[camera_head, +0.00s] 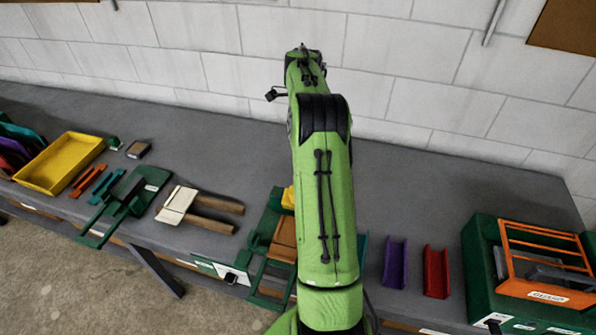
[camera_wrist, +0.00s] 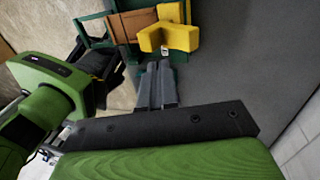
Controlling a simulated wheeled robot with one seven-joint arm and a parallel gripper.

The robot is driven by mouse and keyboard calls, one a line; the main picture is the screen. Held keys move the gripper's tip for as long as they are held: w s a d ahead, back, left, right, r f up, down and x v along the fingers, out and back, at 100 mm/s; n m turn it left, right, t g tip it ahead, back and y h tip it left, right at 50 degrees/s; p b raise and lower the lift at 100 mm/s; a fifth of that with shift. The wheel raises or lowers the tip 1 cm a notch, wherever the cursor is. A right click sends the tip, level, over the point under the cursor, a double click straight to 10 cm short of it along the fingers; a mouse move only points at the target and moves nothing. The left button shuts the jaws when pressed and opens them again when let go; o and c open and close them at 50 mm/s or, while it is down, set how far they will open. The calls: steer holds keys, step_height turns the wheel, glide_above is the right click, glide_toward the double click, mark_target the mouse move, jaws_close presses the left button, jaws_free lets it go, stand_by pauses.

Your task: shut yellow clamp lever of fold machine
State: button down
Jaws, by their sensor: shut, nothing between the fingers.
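The fold machine (camera_head: 283,240), green with a brown panel, stands on the bench and is partly hidden behind my arm in the head view. Its yellow clamp lever (camera_head: 288,197) shows only as a sliver there. In the wrist view the yellow lever (camera_wrist: 176,37) is a chunky angled piece beside the brown panel (camera_wrist: 133,24) and green frame. My gripper (camera_wrist: 158,66) is shut and empty, its grey fingers pointing toward the lever. The fingertips appear just short of it; I cannot tell whether they touch. The head view does not show the fingers.
Left on the bench are a yellow tray (camera_head: 60,163), a green tool (camera_head: 125,200) and a wooden-handled tool (camera_head: 200,208). Right are purple (camera_head: 395,262) and red (camera_head: 436,271) channels and a green machine with an orange guard (camera_head: 545,262). A block wall closes the back.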

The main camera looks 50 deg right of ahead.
steer(key=shift+f, duration=0.1)
steer(key=x, duration=1)
steer(key=shift+b, duration=0.3)
steer(key=shift+a, duration=0.1)
steer(key=shift+f+b, duration=0.1)
steer(key=shift+b, duration=0.3)
